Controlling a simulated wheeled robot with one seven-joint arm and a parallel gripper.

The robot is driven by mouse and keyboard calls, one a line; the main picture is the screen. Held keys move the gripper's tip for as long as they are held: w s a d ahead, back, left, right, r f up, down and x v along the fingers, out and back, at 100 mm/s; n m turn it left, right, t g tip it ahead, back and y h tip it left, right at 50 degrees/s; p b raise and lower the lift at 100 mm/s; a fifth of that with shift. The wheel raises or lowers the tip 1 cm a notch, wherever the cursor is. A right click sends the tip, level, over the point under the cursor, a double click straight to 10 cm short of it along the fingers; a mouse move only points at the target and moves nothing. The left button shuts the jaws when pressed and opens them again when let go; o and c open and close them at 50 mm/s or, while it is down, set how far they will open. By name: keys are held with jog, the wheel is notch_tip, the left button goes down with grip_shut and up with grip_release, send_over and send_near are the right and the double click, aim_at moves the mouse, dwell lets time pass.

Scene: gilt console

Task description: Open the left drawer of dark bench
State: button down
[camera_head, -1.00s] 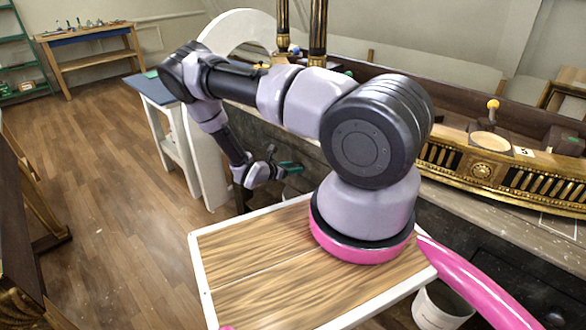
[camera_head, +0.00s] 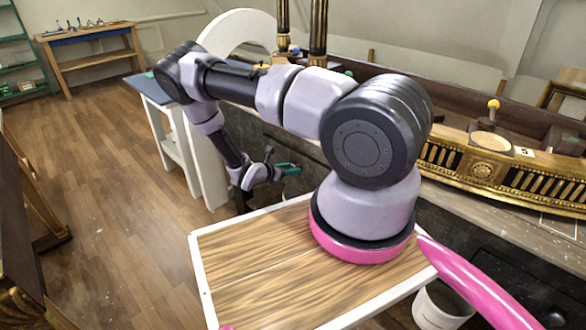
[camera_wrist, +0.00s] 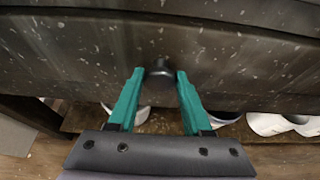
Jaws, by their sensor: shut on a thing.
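The dark bench (camera_head: 310,160) stands behind my arm in the head view, with its front largely hidden by the arm. In the wrist view, a dark, white-specked drawer front (camera_wrist: 235,65) fills the upper part. A small dark round knob (camera_wrist: 160,66) sticks out from it. My gripper (camera_wrist: 160,74) has its teal fingertips on both sides of the knob and is shut on it. The gripper also shows small in the head view (camera_head: 288,169), at the bench's front. I cannot tell how far the drawer stands out.
White rounded vessels (camera_wrist: 270,123) sit on a lower shelf below the drawer front. A gilt carved rail (camera_head: 481,171) lies on the bench top. A white bucket (camera_head: 440,306) stands at the lower right. Wooden floor (camera_head: 110,180) is open on the left.

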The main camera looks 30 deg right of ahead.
jog(key=s+a, duration=0.4)
jog(key=a, duration=0.7)
jog(key=s+a, duration=0.4)
jog(key=a, duration=0.7)
jog(key=shift+a, duration=0.35)
jog(key=shift+s, duration=0.1)
jog(key=shift+c, duration=1.8)
grip_release()
jog(key=shift+a, duration=0.1)
jog(key=v, duration=1)
jog(key=shift+s+a, duration=0.15)
jog(key=shift+a, duration=0.1)
jog(key=shift+r, duration=0.1)
